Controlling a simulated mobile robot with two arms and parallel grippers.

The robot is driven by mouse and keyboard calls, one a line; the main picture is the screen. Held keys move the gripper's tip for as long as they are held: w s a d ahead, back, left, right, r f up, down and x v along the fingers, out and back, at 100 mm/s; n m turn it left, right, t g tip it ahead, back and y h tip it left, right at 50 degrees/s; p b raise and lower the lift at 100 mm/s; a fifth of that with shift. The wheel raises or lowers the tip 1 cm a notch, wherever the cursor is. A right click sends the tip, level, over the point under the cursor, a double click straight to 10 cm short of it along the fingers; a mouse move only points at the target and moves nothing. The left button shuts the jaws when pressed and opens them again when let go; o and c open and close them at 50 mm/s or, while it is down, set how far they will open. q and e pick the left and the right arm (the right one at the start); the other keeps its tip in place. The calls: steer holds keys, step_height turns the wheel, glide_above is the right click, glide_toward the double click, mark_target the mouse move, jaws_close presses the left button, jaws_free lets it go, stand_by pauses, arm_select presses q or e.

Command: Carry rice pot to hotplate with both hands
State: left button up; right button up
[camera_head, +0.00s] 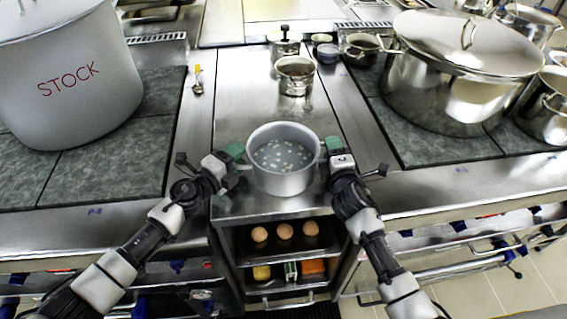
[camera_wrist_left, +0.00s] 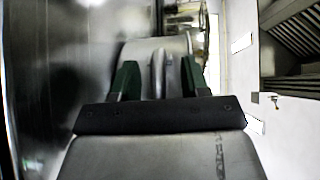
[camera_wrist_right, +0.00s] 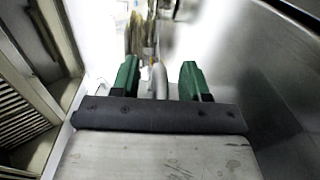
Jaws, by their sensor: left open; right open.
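The rice pot (camera_head: 283,178) is a grey metal pot with pale bits in liquid. It stands upright on the steel counter, near its front edge, in the head view. My left gripper (camera_head: 236,157) is at its left side and my right gripper (camera_head: 332,150) at its right side. In the left wrist view the open green fingers (camera_wrist_left: 157,80) stand on both sides of a pot handle (camera_wrist_left: 158,72). In the right wrist view the open green fingers (camera_wrist_right: 160,78) also have a handle (camera_wrist_right: 158,80) between them. Hotplates (camera_head: 140,165) lie left and right of the counter.
A large STOCK pot (camera_head: 70,85) stands on the left hotplate. A big lidded pot (camera_head: 455,75) stands on the right hotplate (camera_head: 440,147). Small pots (camera_head: 295,75) stand behind. Eggs (camera_head: 284,231) sit on a shelf below. Free counter lies behind the rice pot.

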arm_select(q)
jaws_close()
arm_select(e)
jaws_close()
arm_select(q)
steer(key=shift+s+f, duration=0.15)
steer(key=shift+f, duration=0.1)
arm_select(e)
steer(key=shift+s+f, duration=0.1)
steer(key=shift+f, duration=0.1)
stand_by(0.6)
arm_select(q)
steer(key=shift+r, duration=0.3)
arm_select(e)
steer(key=shift+r, duration=0.3)
